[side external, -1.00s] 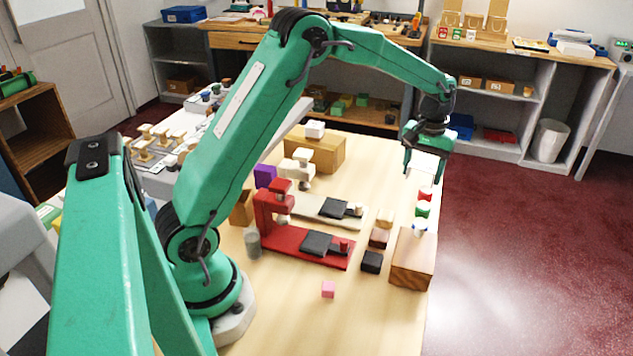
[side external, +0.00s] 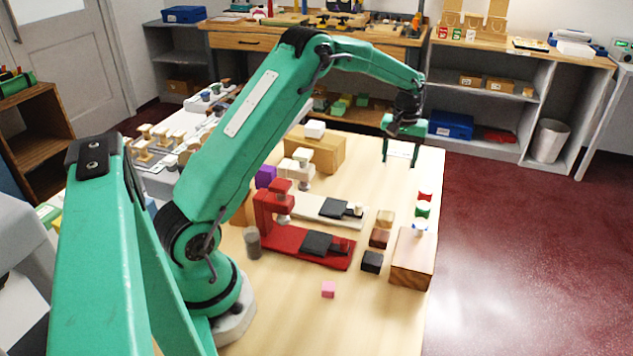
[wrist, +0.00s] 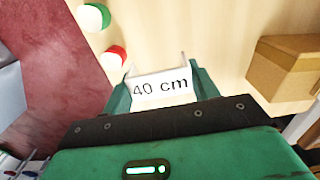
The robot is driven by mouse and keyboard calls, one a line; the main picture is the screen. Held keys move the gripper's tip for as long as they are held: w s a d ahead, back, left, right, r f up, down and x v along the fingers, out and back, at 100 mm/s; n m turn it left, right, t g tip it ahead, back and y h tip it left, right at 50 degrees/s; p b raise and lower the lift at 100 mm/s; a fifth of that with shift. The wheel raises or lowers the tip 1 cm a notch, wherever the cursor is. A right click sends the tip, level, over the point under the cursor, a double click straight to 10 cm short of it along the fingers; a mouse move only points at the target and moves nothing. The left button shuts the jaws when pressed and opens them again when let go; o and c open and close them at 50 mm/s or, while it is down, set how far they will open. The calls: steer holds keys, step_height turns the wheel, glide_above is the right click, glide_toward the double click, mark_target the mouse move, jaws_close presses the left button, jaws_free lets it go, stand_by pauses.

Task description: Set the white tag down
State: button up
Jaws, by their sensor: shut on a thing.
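The white tag (wrist: 160,89), printed "40 cm", sits between the two green fingers of my gripper (wrist: 162,92) in the wrist view. My gripper is shut on it. In the side view my gripper (side external: 400,160) hangs fingers-down over the far right part of the wooden table (side external: 370,325). The tag shows there only as a small pale patch (side external: 399,149) between the fingers. The fingers look to be above the tabletop, but the exact gap is hard to tell.
Red (side external: 424,195) and green (side external: 423,210) spool-like pieces stand near the right edge, by a wooden block (side external: 412,260). A tan box (side external: 320,153) stands left of my gripper. Red (side external: 305,247) and pale (side external: 318,205) stands lie nearer. Bare tabletop surrounds the gripper.

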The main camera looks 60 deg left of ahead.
glide_above(383, 177)
step_height(383, 177, down, 4)
steer(key=shift+s+f, duration=0.1)
steer(key=shift+f, duration=2.1)
steer(key=shift+f, duration=0.15)
steer(key=o, duration=0.9)
steer(key=shift+o, duration=0.2)
step_height(383, 177, up, 12)
steer(key=shift+r, duration=0.2)
steer(key=shift+d+r, duration=0.1)
